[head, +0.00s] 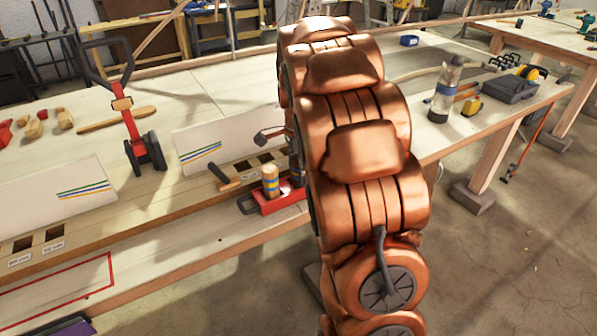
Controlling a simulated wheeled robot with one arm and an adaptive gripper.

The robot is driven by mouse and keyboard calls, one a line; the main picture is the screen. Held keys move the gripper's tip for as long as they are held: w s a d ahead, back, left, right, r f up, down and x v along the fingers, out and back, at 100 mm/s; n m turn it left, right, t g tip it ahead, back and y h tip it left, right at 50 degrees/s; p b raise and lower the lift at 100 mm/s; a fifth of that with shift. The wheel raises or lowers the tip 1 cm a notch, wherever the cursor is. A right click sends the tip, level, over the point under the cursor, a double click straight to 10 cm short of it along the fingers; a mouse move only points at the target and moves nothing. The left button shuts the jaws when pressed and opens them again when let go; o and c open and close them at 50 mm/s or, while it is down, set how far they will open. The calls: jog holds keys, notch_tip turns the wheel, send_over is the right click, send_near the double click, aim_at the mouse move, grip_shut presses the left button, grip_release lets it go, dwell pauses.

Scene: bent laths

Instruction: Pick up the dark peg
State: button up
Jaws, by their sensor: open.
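I cannot pick out the dark peg for certain. A small piece with a dark-brown end and a lighter wooden end (224,178) lies slanted on the bench, left of a red holder (283,200). A light wooden cylinder with a blue band (270,183) stands upright at the red holder. My copper-coloured arm covers the area just right of the holder. Of my gripper, a grey finger (270,134) shows left of the arm, above and behind the cylinder. The rest of the gripper is mostly hidden behind the arm. It is open, and I see nothing held in the visible part.
A wooden strip with dark slots and labels (38,250) runs along the bench. White boards with coloured stripes (198,140) stand behind it. A clear bottle (446,92) and dark case (510,89) are at right.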

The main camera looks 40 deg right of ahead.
jog(key=shift+c, duration=0.3)
jog(key=c, duration=1.2)
